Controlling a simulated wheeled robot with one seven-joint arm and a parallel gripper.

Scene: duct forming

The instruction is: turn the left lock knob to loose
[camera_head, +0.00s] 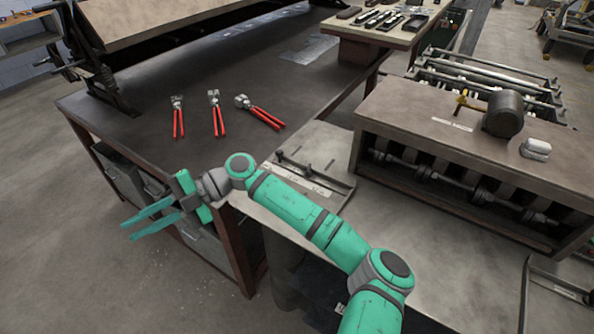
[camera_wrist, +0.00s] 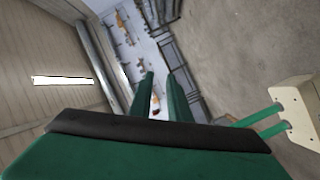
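My gripper (camera_head: 128,230) is at the left in the head view, off the front left edge of the dark workbench. Its two green fingers are apart with nothing between them. The fingers also show in the wrist view (camera_wrist: 162,78), with a gap between them. A low metal plate with a dark bar (camera_head: 315,180) lies right of my wrist, with small labels along it. A small dark upright piece (camera_head: 280,156) stands at the bar's left end; I cannot tell whether it is the left lock knob. No knob shows in the wrist view.
The dark workbench (camera_head: 150,130) holds several red-handled tools (camera_head: 218,115). A roller machine (camera_head: 450,145) with a dark cylinder (camera_head: 503,113), a yellow fitting (camera_head: 461,103) and a pale block (camera_head: 536,149) stands at the right. The floor (camera_head: 50,240) at the left is clear.

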